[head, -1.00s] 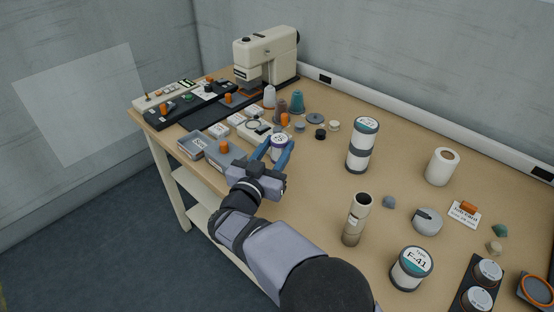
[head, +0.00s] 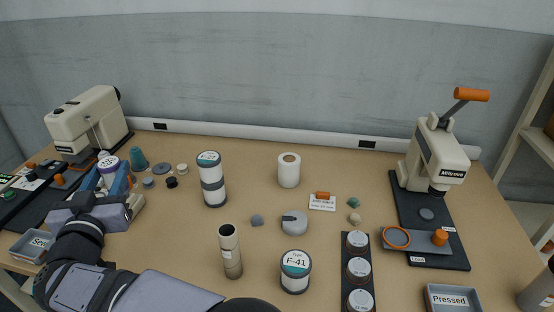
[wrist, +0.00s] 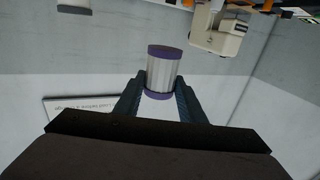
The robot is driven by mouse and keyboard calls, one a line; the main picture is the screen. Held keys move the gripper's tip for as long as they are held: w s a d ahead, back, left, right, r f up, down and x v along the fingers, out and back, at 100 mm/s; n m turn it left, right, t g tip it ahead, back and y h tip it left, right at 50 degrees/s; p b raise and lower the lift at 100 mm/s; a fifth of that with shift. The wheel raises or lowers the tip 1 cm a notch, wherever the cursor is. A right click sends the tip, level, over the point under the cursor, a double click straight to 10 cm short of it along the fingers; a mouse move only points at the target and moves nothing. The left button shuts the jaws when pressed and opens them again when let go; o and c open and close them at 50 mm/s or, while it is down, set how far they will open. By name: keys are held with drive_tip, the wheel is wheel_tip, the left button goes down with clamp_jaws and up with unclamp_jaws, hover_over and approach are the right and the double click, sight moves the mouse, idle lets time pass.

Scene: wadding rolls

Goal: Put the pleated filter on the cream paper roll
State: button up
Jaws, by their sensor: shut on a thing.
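My gripper (head: 107,176) is shut on the pleated filter (head: 109,165), at the left of the table in the head view. The filter is a white ribbed cylinder with purple end caps. In the wrist view the filter (wrist: 164,70) stands between the two dark blue fingers, with both caps showing. An off-white paper roll (head: 289,172) with a brown core stands upright at the back middle of the table, well to the right of my gripper. Its top is bare.
A grey-banded canister (head: 213,182) stands between my gripper and the roll. A beige tube (head: 230,252), the F-41 canister (head: 295,272) and a grey round tin (head: 294,222) stand nearer. A sewing machine (head: 88,118) is behind my gripper; a lever press (head: 436,150) is at right.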

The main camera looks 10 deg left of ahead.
sight(106, 166)
wheel_tip(106, 166, up, 6)
drive_tip(key=w+d+r+m+h+p, duration=0.2)
drive_tip(key=w+d+h+p, duration=0.2)
drive_tip(key=w+d, duration=2)
drive_tip(key=w+d+f+m+t+h+p, duration=0.1)
drive_tip(key=w+d+f+p, duration=0.1)
drive_tip(key=w+d, duration=0.6)
drive_tip(key=shift+s+d+f, duration=0.25)
drive_tip(key=shift+s+f, duration=0.1)
drive_tip(key=shift+f, duration=2.15)
drive_tip(key=shift+s+d+f, duration=0.3)
drive_tip(key=shift+s+f, duration=0.05)
drive_tip(key=shift+f, duration=2.2)
drive_tip(key=shift+s+d+f, duration=0.25)
drive_tip(key=shift+s+f, duration=0.1)
drive_tip(key=shift+f, duration=2.15)
